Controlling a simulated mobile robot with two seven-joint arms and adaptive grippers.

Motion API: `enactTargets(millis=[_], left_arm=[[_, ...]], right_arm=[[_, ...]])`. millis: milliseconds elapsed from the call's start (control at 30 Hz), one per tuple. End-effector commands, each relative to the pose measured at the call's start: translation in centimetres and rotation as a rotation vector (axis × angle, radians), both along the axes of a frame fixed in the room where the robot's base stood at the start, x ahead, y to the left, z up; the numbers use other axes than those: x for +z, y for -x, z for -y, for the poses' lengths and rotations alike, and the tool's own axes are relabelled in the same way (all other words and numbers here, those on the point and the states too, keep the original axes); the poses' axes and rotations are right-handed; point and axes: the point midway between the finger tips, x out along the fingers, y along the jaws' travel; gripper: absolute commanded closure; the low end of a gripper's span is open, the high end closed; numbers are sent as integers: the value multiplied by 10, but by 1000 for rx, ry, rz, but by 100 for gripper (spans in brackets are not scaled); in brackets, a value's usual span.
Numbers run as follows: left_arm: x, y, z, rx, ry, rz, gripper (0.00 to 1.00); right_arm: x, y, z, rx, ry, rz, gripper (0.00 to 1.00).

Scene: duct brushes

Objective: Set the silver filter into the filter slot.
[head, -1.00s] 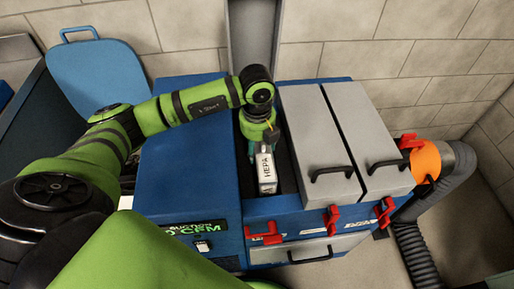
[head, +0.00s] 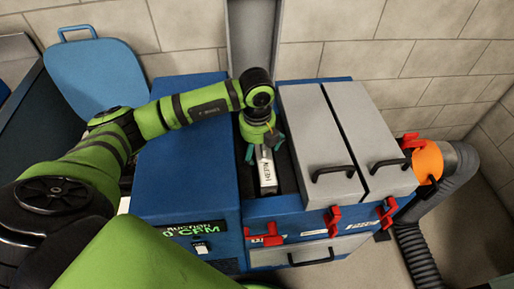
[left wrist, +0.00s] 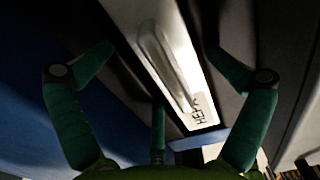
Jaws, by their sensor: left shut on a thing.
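The silver filter (head: 266,172), labelled HEPA, stands in the dark filter slot (head: 284,180) between the blue housing and the grey lids. My left gripper (head: 264,146) is above it, with teal fingers on both sides of its top, and is shut on it. In the left wrist view the filter (left wrist: 178,85) shows its raised handle and label between the fingers (left wrist: 162,60). Small dark gaps seem to show beside the fingertips, so contact is hard to see. The filter's lower part and how deep it sits are hidden. My right gripper is not in view.
The blue housing (head: 184,150) rises left of the slot. Two grey lids with black handles (head: 318,140) lie to its right. Red latches (head: 333,220) stick out at the front. A grey panel (head: 252,40) stands upright behind. An orange-collared hose (head: 428,162) is at the right.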

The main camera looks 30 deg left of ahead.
Motion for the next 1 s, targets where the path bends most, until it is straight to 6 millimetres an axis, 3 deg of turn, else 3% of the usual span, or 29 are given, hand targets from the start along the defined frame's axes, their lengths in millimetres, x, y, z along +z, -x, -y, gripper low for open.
enactTargets(millis=[33, 67, 400, 600, 1000], left_arm=[[-12, 11, 6, -20, 8, -34, 9], [-7, 11, 7, -21, 8, -31, 9], [77, 14, 5, -9, 2, 0, 9], [112, 15, 5, -1, -1, 12, 9], [146, 16, 5, 2, -3, 17, 9]], right_arm=[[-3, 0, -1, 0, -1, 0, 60], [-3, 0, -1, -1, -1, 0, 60], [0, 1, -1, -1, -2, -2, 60], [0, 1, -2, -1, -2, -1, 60], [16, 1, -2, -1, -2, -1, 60]])
